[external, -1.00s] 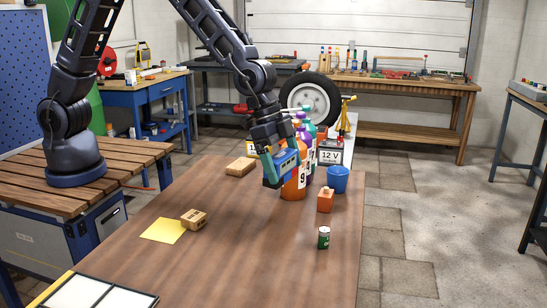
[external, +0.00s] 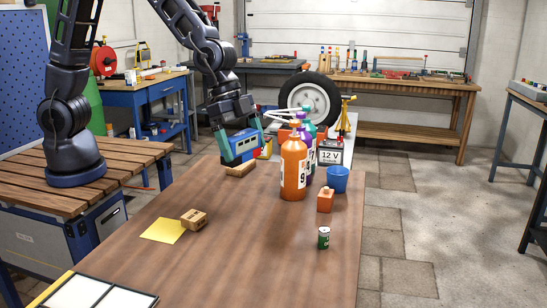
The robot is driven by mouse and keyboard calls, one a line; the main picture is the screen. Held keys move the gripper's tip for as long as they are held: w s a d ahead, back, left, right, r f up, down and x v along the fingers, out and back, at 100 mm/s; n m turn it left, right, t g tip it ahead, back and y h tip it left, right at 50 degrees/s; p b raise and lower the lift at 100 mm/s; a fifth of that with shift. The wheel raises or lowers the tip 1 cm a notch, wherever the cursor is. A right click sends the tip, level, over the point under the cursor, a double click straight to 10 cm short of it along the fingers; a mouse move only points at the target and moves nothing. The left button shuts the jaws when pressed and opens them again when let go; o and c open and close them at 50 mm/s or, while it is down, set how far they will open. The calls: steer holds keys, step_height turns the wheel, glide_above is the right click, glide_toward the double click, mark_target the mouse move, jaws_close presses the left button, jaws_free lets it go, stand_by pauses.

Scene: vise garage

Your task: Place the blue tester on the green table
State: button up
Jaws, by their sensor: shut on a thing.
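The blue tester (external: 240,148) is a blue boxy device with a lighter front and a small red part at its right end. My gripper (external: 239,141) is shut on it, with a teal finger at each side. It holds the tester in the air over the far left part of the brown table, above a wooden block (external: 240,170) as seen from here. Whether they touch is hard to tell. I cannot make out a table with a green top in this view.
Orange, purple and green bottles (external: 293,170) stand close to the right of the tester. A blue cup (external: 338,180) and an orange block (external: 325,200) stand further right. The brown table's (external: 240,250) middle is clear.

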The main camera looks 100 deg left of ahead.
steer(key=s+d+r, duration=0.1)
steer(key=s+d, duration=0.1)
steer(key=s, duration=0.2)
glide_toward(234, 232)
steer(key=x, duration=0.4)
steer(key=shift+w+f, duration=0.2)
steer(key=shift+f, duration=0.15)
steer(key=shift+f, duration=0.1)
steer(key=o, duration=0.7)
